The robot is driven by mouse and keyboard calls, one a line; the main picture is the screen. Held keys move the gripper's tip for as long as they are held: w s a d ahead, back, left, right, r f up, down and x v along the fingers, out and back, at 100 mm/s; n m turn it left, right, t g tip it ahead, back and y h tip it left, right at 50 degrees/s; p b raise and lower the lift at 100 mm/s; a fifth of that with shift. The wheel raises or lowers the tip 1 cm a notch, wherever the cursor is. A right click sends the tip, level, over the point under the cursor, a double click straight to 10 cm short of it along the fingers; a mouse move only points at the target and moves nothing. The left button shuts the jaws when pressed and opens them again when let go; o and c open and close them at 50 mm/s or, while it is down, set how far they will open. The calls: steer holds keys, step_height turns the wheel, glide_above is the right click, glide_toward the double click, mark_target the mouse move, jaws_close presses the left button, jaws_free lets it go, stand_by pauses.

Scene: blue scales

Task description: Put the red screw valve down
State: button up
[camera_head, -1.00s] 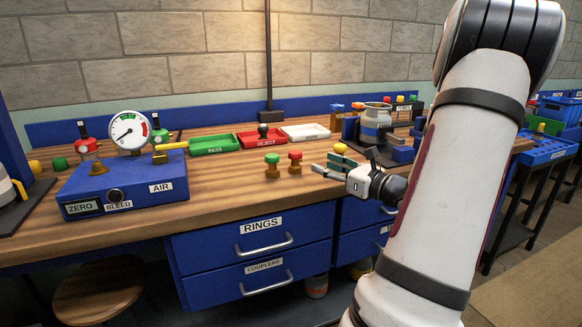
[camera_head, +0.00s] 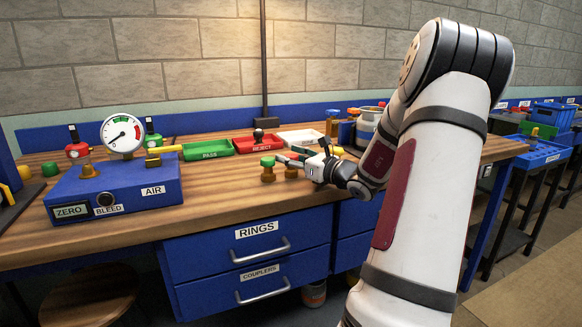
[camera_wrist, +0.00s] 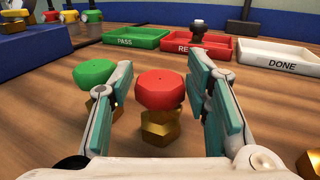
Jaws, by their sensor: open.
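The red screw valve (camera_wrist: 162,90), a red knob on a brass body, stands upright on the wooden bench (camera_wrist: 55,130). In the wrist view it is between my gripper's (camera_wrist: 160,76) two teal-padded fingers, with a visible gap on each side. My gripper is open. A green screw valve (camera_wrist: 94,74) stands close by on the left, just outside the left finger, and also shows in the head view (camera_head: 267,163).
Behind are a green PASS tray (camera_head: 207,150), a red REJECT tray (camera_head: 257,142) with a dark-knobbed item in it, and a white DONE tray (camera_wrist: 276,54). The blue AIR gauge box (camera_head: 115,192) stands at left. Bare wood lies in front of the valves.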

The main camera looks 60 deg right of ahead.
mark_target(291, 155)
jaws_close()
steer(key=shift+r, duration=0.15)
steer(key=shift+r+p, duration=0.4)
steer(key=shift+r, duration=0.25)
step_height(291, 155, up, 2)
steer(key=shift+r+p, duration=0.15)
steer(key=shift+p, duration=0.3)
steer(key=s+a+p, duration=0.1)
steer(key=s+a, duration=0.3)
steer(key=s, duration=0.2)
steer(key=s+a+r+p, duration=0.1)
steer(key=s+a, duration=0.4)
steer(key=s, duration=0.2)
steer(key=shift+s+p, duration=0.15)
steer(key=shift+p, duration=0.15)
